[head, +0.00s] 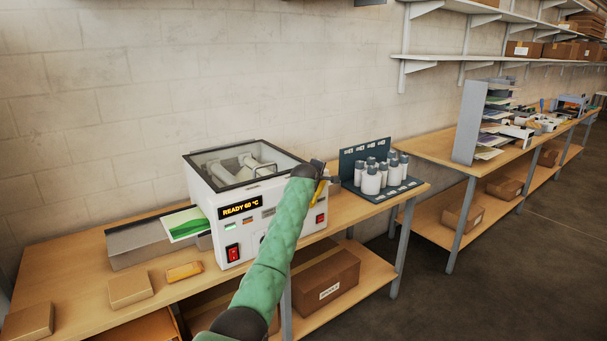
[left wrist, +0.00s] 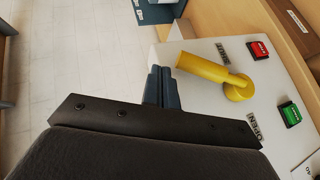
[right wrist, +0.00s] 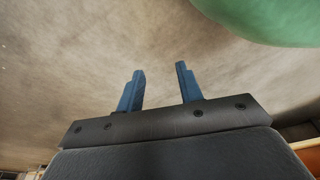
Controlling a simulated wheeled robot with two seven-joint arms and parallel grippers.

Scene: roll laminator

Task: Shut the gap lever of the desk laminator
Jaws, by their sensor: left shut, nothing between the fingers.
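The desk laminator (head: 235,205) stands on the wooden bench, its display reading READY 60 °C. Its yellow gap lever (head: 319,192) is on the right end, partly hidden by my left arm in the head view. My right gripper (right wrist: 160,88) is open and empty, away from the laminator.
A dark rack of white bottles (head: 374,176) stands just right of the laminator. A green sheet (head: 185,224) lies at its left. Small boxes (head: 130,289) and a yellow block (head: 184,271) lie on the bench front. A carton (head: 325,281) sits on the shelf below.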

